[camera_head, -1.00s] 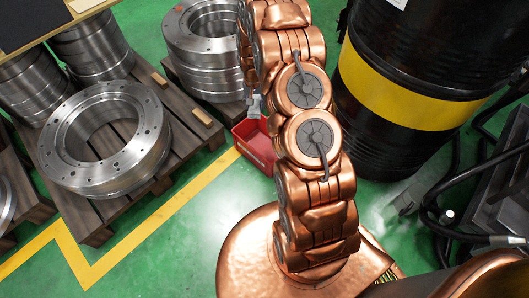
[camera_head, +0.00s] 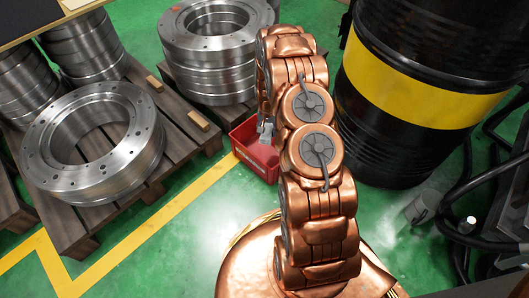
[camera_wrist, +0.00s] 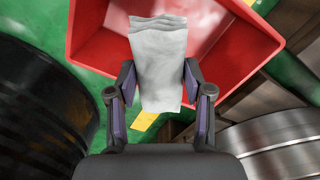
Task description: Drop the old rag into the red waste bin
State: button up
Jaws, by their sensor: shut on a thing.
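The old rag (camera_wrist: 160,62) is a pale grey, folded cloth held in my gripper (camera_wrist: 160,85), as the wrist view shows. The fingers are shut on its sides. In the wrist view the rag lies in front of the open red waste bin (camera_wrist: 84,32), over its interior. In the head view the red waste bin (camera_head: 258,152) stands on the green floor, partly hidden behind my arm. A small grey piece (camera_head: 266,129) shows at the bin's upper edge there, at the end of my arm; I cannot tell whether it is rag or gripper.
A black drum with a yellow band (camera_head: 425,80) stands right of my arm. Wooden pallets with steel rings (camera_head: 95,140) stand on the left. Hoses (camera_head: 470,180) lie at the right. Green floor (camera_head: 190,230) in front of the bin is open.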

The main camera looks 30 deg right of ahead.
jog(key=shift+f+b, duration=0.8)
jog(key=shift+f, duration=1.3)
jog(key=o, duration=1.3)
jog(key=shift+r, duration=0.15)
notch_tip(320, 180, up, 12)
jog(key=shift+f, duration=0.1)
